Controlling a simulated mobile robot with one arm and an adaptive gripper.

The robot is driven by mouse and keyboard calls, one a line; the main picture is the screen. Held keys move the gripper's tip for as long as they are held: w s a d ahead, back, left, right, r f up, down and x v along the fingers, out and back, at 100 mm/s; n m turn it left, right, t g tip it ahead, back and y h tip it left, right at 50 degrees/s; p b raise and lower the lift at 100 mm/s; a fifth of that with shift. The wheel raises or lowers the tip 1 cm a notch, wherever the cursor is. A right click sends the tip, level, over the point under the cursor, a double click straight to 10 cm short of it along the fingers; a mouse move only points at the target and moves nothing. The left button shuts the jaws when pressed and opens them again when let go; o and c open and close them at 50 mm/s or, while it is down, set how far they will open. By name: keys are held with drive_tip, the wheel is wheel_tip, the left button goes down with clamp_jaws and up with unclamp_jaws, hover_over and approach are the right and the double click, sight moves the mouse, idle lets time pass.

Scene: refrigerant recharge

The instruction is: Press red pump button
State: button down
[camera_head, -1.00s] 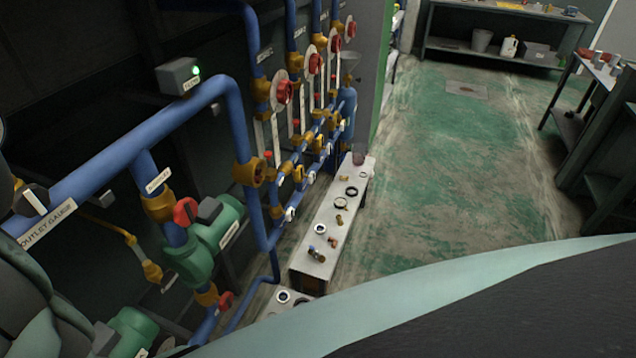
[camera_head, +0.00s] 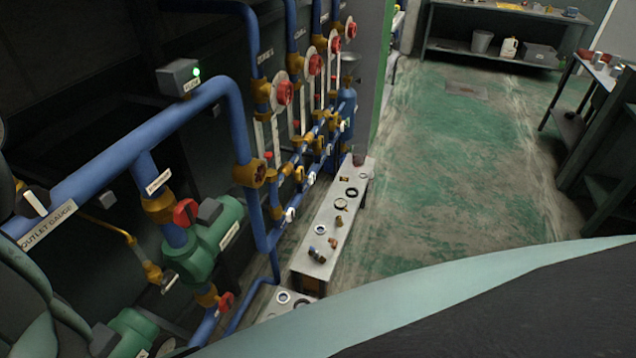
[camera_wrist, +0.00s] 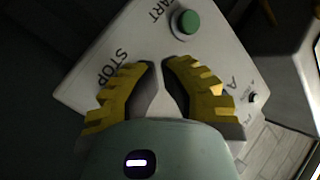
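In the wrist view, a pale control box (camera_wrist: 122,30) lies under my gripper, tilted in the picture. It has a green button (camera_wrist: 186,23) beside the word START and a STOP label (camera_wrist: 121,66) nearer the left finger. No red button shows on the box; the fingers and the gripper body cover the part beside STOP. My gripper (camera_wrist: 159,66) has yellow ribbed fingers whose tips nearly meet, with nothing seen between them but the box face. Whether the tips touch the box cannot be told. The gripper is not visible in the head view.
In the head view, blue pipes (camera_head: 140,130) with red valves and green pumps (camera_head: 205,240) fill the left. A grey box with a green light (camera_head: 178,78) sits above them. A low bench (camera_head: 318,240) holds small fittings. The green floor (camera_head: 460,150) to the right is clear.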

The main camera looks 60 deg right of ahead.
drive_tip(key=shift+w, duration=0.35)
drive_tip(key=shift+s, duration=0.1)
idle(0.4)
drive_tip(key=shift+s+d+p, duration=0.2)
drive_tip(key=shift+s+p, duration=0.2)
drive_tip(key=shift+s, duration=0.45)
drive_tip(key=s, duration=0.2)
drive_tip(key=s+d+p, duration=0.1)
drive_tip(key=s, duration=0.2)
idle(0.8)
